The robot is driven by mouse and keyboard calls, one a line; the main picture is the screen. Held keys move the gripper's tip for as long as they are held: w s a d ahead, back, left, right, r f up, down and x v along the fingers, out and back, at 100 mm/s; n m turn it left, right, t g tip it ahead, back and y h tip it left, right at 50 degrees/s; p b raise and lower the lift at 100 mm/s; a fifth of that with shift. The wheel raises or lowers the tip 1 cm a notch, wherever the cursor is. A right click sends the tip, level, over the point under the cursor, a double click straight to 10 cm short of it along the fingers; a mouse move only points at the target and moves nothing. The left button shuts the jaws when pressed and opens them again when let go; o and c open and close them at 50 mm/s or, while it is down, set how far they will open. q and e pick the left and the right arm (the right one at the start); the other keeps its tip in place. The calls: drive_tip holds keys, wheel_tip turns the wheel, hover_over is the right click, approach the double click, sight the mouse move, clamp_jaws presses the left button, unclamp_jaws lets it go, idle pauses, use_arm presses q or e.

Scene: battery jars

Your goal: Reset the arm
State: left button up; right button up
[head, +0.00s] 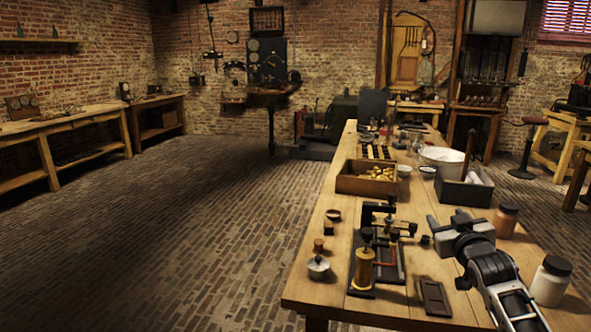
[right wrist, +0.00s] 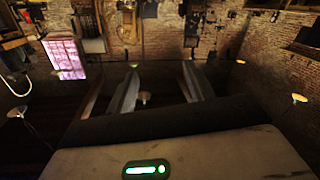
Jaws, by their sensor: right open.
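My right arm comes in from the lower right in the head view. Its gripper (head: 446,222) is over the right part of the long wooden table (head: 335,218), beside the black-framed apparatus. In the right wrist view the two fingers (right wrist: 160,78) are spread apart with nothing held between them; the room appears upside down there. My left gripper is not in view.
A black-framed apparatus with a brass cylinder (head: 364,268) stands left of the gripper. A brown jar (head: 506,221) and a white dark-lidded jar (head: 550,282) stand close to my right arm. A wooden box (head: 350,184) and grey bin (head: 463,192) are farther back. The left floor is clear.

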drive_tip(key=s+a+f+n+g+y, duration=0.1)
drive_tip(key=s+a+f+g, duration=0.1)
drive_tip(key=s+a+f, duration=0.45)
drive_tip(key=s+a+f+n+g+y, duration=0.1)
drive_tip(key=s+a+f+g, duration=0.15)
drive_tip(key=s+f, duration=0.7)
drive_tip(key=s+a+f+y, duration=0.1)
drive_tip(key=s+a+f, duration=0.2)
drive_tip(key=s, duration=0.4)
drive_tip(key=s+a+f+m+g+y, duration=0.1)
drive_tip(key=s+a+f, duration=0.2)
drive_tip(key=s, duration=0.5)
drive_tip(key=s+a+f+g, duration=0.1)
drive_tip(key=s+a+f, duration=0.3)
drive_tip(key=s, duration=0.3)
drive_tip(key=shift+s+a+y, duration=0.15)
drive_tip(key=shift+a+y, duration=0.2)
drive_tip(key=shift+y, duration=0.05)
